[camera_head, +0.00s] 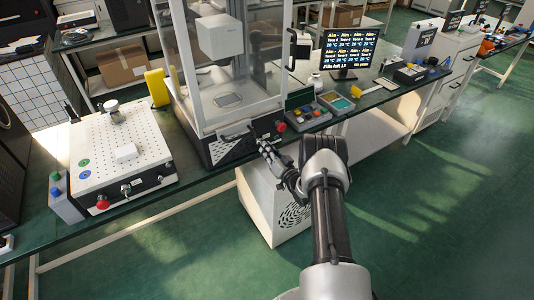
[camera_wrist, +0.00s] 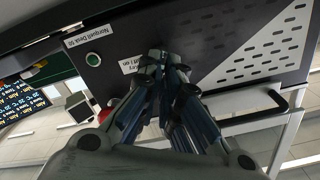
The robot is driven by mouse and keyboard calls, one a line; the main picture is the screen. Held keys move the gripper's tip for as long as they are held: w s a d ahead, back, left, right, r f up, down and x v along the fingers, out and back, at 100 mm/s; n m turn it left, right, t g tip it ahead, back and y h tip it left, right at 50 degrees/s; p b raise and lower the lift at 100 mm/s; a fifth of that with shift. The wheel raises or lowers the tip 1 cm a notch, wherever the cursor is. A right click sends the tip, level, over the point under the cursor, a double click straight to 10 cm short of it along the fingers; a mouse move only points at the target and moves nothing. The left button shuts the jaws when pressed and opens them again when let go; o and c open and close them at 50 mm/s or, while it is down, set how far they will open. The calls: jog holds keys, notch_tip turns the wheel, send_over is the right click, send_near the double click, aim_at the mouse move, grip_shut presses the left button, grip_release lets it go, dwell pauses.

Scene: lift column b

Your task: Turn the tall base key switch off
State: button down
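The tall machine with clear walls stands on the bench, on a black base (camera_head: 232,148). The base's dark front panel (camera_wrist: 205,35) fills the upper wrist view. My gripper (camera_head: 264,146) is at this panel, and it also shows in the wrist view (camera_wrist: 163,62). Its fingertips are nearly together at the panel, beside a white label that ends in "on". They close around a small dark part, the key switch, which the fingers almost wholly hide. I cannot read which way the key is turned.
A red button (camera_head: 280,127) is on the base's right. A black handle (camera_wrist: 262,108) juts out at right in the wrist view. A perforated white box (camera_head: 120,150) stands on the bench at left. The floor at right is clear.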

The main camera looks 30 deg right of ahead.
jog(key=n+b, duration=0.2)
jog(key=n, duration=0.3)
jog(key=shift+n+b, duration=0.3)
jog(key=shift+b, duration=0.05)
dwell(0.3)
jog(key=c, duration=1.8)
grip_release()
jog(key=s, duration=1.2)
jog(key=shift+r, duration=0.1)
